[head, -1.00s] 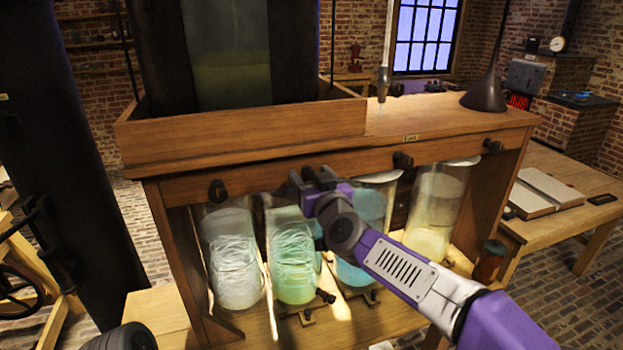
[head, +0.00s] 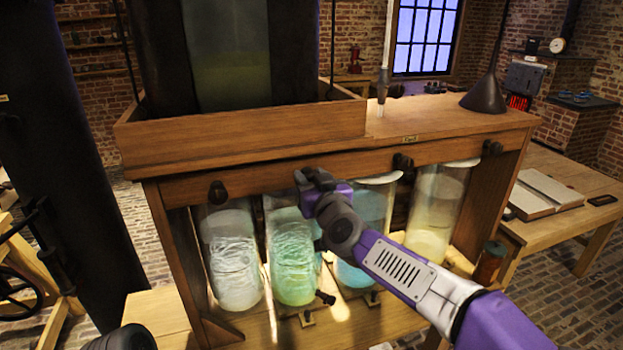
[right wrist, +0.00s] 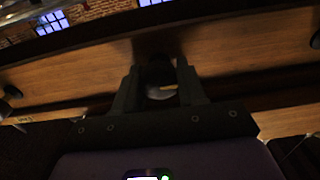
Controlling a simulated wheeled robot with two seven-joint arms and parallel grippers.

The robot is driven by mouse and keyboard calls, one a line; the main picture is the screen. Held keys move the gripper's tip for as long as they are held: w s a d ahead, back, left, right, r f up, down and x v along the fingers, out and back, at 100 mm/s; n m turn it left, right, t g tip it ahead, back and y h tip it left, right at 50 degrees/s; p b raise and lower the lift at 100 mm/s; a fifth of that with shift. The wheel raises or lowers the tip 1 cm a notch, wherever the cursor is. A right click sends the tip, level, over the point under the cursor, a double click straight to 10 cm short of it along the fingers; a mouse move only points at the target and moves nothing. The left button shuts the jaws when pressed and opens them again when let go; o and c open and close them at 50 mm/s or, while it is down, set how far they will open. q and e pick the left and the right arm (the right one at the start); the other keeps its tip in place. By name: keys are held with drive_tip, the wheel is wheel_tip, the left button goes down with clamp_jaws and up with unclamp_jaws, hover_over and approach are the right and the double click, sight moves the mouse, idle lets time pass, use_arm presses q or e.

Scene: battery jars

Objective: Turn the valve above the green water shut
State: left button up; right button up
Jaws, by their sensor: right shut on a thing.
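The jar of green water (head: 293,262) stands second from the left under the wooden beam. The valve above it is mostly hidden behind my right gripper in the head view. My right gripper (head: 312,181) is at the beam, directly above that jar. In the right wrist view, the two fingers of the right gripper (right wrist: 160,88) are shut on a dark round valve knob (right wrist: 157,72), one finger on each side. The knob's turn angle cannot be made out.
Similar dark knobs stick out of the beam at the left (head: 218,192) and right (head: 402,161). A pale jar (head: 231,258), a blue jar (head: 364,238) and a yellowish jar (head: 436,215) stand beside the green one. A small tap (head: 325,297) projects low in front.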

drive_tip(key=shift+r+m, duration=0.1)
drive_tip(key=shift+m, duration=0.2)
drive_tip(key=m, duration=0.3)
drive_tip(key=shift+d+m, duration=0.1)
drive_tip(key=shift+m, duration=0.3)
drive_tip(key=m, duration=0.4)
drive_tip(key=shift+d+m+b, duration=0.1)
drive_tip(key=shift+m+b, duration=0.2)
drive_tip(key=shift+b, duration=0.05)
drive_tip(key=m+b, duration=0.1)
drive_tip(key=m, duration=0.3)
drive_tip(key=shift+m, duration=0.3)
drive_tip(key=m, duration=0.4)
drive_tip(key=shift+b, duration=0.4)
